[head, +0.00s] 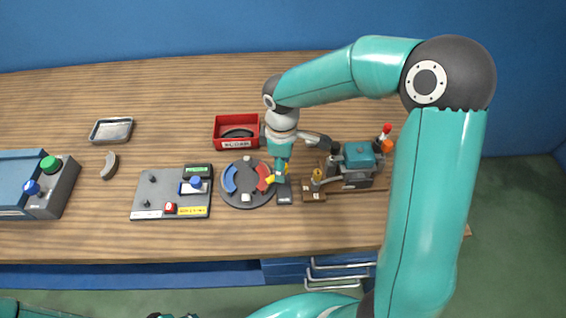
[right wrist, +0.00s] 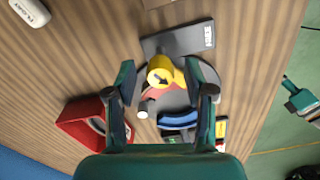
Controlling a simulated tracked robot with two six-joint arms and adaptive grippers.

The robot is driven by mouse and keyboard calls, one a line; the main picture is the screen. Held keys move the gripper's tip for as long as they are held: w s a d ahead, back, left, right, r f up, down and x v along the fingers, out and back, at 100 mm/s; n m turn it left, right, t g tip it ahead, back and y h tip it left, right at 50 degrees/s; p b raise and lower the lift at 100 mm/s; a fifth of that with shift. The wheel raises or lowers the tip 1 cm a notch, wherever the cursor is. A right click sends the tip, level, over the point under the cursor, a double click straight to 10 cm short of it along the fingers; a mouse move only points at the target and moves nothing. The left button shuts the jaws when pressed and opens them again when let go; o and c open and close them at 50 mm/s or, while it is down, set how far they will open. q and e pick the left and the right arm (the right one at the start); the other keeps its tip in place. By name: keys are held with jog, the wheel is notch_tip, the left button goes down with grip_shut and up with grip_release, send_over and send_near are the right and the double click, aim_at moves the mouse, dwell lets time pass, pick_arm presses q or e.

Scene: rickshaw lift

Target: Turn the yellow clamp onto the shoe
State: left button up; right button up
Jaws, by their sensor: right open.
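The yellow clamp (right wrist: 160,70) has a black arrow on its round top, seen in the right wrist view. In the head view the clamp (head: 284,169) is partly hidden by my right gripper. It stands at the right side of a dark round plate (head: 233,199), beside the red shoe (head: 263,172); a blue shoe (head: 230,179) lies opposite. My right gripper (right wrist: 164,88) is open, its fingers on either side of the clamp; I cannot tell if they touch it. Part of my left arm shows at the bottom-left edge of the head view; its jaws are not clear.
A red bin (head: 221,143) holding a dark curved piece stands behind the plate. A switch panel (head: 148,204) lies to the left. A teal-and-grey machine (head: 358,166) stands close on the right. A metal tray (head: 111,131) is at the far left; the back of the table is clear.

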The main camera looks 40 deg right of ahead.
grip_shut()
jog(key=shift+f+m+b, duration=0.1)
jog(key=shift+m+b, duration=0.85)
jog(key=shift+m, duration=0.45)
jog(key=shift+m+b, duration=0.75)
jog(key=shift+m, duration=0.95)
grip_release()
